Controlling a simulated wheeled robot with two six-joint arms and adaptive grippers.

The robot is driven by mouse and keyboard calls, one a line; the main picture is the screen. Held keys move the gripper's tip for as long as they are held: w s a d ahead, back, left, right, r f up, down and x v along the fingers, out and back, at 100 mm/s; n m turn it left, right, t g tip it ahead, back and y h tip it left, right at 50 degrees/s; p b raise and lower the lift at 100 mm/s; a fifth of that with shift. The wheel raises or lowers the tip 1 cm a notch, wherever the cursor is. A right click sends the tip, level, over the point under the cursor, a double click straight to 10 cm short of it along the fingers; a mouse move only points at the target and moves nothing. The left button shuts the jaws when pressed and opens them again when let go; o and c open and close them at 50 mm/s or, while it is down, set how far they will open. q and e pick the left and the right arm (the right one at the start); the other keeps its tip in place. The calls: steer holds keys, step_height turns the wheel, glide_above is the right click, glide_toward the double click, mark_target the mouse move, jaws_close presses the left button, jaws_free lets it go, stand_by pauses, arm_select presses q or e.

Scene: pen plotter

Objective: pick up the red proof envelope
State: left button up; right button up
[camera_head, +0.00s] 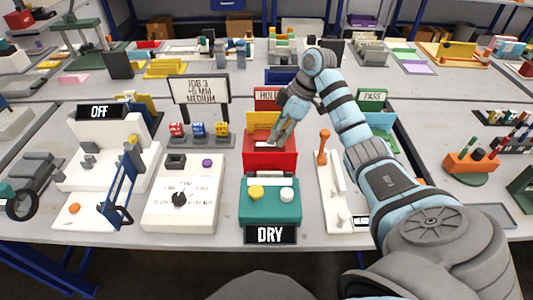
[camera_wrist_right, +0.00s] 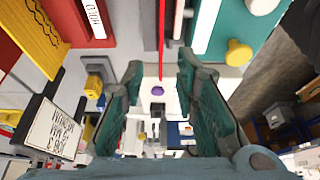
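A red holder (camera_head: 284,158) stands in the middle of the table behind the teal DRY unit. A small white patch shows on top of it, and a yellow panel (camera_head: 260,121) stands at its back. My right gripper (camera_head: 275,138) is above the holder, fingers angled down to the left. In the right wrist view its teal-padded fingers (camera_wrist_right: 158,68) are apart. A thin red upright strip (camera_wrist_right: 161,38), seen edge-on, lines up with the gap between them. I cannot tell whether it is the red proof envelope or the holder's wall. My left gripper is out of view.
The teal DRY unit (camera_head: 270,212) with yellow and white knobs stands in front. A white panel (camera_head: 183,213) is to the left, and a white unit with an orange lever (camera_head: 323,147) is to the right. HOLD and PASS signs (camera_head: 371,96) stand behind.

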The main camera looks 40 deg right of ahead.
mark_target(271, 153)
steer(key=f, duration=0.2)
steer(key=shift+a+f, duration=0.3)
steer(key=shift+f, duration=0.05)
steer(key=x, duration=0.4)
steer(key=b+x, duration=0.1)
steer(key=shift+d+f, duration=0.2)
steer(key=shift+f, duration=0.3)
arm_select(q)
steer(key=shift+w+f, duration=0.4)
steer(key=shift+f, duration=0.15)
arm_select(e)
steer(key=shift+r, duration=0.1)
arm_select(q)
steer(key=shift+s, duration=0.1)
arm_select(e)
steer(key=shift+s, duration=0.1)
arm_select(q)
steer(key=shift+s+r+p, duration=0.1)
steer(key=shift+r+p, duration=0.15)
steer(key=shift+p, duration=0.05)
arm_select(e)
steer(key=shift+f, duration=0.25)
jaws_close()
